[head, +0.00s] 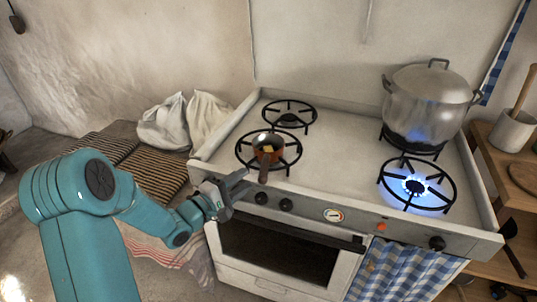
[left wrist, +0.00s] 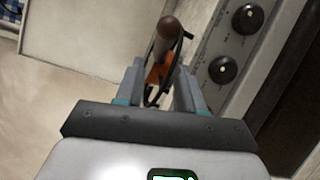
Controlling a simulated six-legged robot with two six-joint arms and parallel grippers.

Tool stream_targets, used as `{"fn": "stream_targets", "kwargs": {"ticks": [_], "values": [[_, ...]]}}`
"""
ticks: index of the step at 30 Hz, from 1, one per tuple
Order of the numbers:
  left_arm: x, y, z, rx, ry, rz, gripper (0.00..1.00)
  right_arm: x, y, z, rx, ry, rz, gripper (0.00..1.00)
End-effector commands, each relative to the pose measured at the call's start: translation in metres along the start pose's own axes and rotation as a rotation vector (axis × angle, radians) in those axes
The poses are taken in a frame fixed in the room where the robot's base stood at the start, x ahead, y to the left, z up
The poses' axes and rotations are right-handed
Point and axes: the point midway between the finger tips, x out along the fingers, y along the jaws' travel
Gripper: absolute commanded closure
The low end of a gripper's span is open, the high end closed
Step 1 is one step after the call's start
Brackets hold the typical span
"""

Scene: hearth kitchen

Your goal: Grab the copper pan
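The small copper pan (head: 277,143) sits on the front left burner (head: 291,161) of the white stove, with its dark handle (head: 263,174) pointing to the stove's front edge. A small yellowish piece lies in it. My left gripper (head: 238,187) is at the stove's front left corner, just left of the handle's end and apart from it. In the left wrist view its two fingers (left wrist: 160,88) are spread with nothing held between them. The brown handle (left wrist: 165,38) and part of the copper pan (left wrist: 156,74) show beyond the fingertips. My right gripper is not in view.
A lidded metal pot (head: 426,105) stands on the back right burner. The front right burner (head: 416,186) has a blue flame. Control knobs (head: 286,205) line the stove's front. White sacks (head: 163,124) lie left of the stove. The back left burner (head: 289,115) is empty.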

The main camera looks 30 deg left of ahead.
Motion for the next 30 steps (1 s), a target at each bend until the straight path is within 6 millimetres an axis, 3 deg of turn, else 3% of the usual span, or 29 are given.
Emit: {"fn": "stream_targets", "kwargs": {"ticks": [3,10,18,26,30], "values": [[0.021,0.0,0.0,-0.001,-0.004,0.0,0.62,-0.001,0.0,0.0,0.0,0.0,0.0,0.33],[0.042,-0.001,-0.001,-0.001,-0.005,-0.001,0.62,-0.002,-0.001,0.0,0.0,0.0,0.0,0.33],[0.081,-0.002,-0.004,0.0,-0.004,-0.001,0.62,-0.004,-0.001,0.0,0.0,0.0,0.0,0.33],[0.085,-0.002,-0.005,-0.001,-0.003,-0.001,0.62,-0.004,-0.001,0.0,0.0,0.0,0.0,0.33],[0.085,-0.002,-0.005,-0.001,-0.003,-0.001,1.0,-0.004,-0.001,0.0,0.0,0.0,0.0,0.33]]}}
